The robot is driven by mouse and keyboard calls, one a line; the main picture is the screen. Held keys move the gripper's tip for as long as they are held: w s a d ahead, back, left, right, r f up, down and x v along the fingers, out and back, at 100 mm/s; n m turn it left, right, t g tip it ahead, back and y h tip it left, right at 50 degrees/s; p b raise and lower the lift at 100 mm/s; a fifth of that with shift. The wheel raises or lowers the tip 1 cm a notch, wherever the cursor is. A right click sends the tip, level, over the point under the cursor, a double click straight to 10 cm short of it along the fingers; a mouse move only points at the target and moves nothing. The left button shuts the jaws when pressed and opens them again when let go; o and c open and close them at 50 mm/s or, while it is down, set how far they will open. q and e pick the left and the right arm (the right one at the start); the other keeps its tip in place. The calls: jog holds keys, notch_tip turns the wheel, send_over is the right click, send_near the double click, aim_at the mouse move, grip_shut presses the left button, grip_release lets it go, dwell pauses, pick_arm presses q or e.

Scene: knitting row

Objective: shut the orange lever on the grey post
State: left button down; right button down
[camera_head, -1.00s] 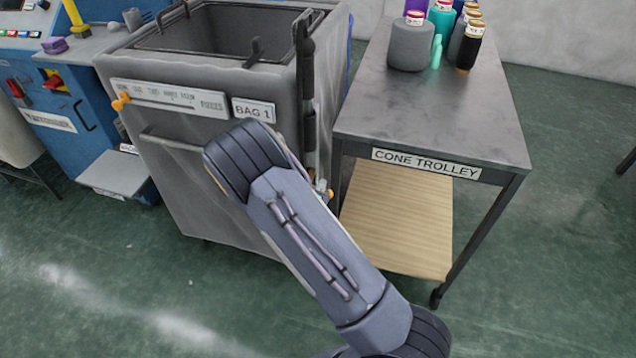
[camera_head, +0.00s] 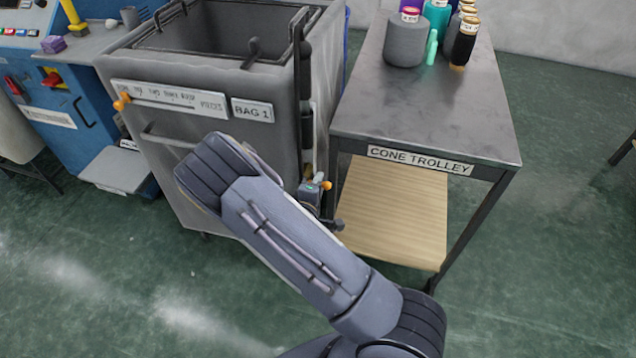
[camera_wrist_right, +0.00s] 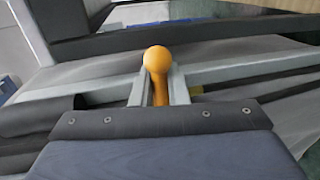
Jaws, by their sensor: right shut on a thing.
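The orange lever shows in the right wrist view as a round knob (camera_wrist_right: 157,60) on a short stem. The two grey fingers of my right gripper (camera_wrist_right: 160,86) stand on either side of the stem, shut on it, with the knob just beyond the fingertips. In the head view, the small orange tip (camera_head: 326,185) shows beside my right gripper (camera_head: 312,192), low at the right front corner of the grey bin. My forearm hides part of this area. I cannot clearly make out the post or the lever's full angle. My left gripper is not in view.
The grey bin marked BAG 1 (camera_head: 165,165) has another orange knob (camera_head: 122,102) on its front scale. The cone trolley (camera_head: 425,115) stands close on the right, with yarn cones (camera_head: 405,45) at its back. Green floor (camera_head: 560,230) is open farther right.

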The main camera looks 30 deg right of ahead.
jog(key=c, duration=1.8)
grip_release()
jog(key=shift+o, duration=0.2)
jog(key=v, duration=0.8)
jog(key=shift+p, duration=0.3)
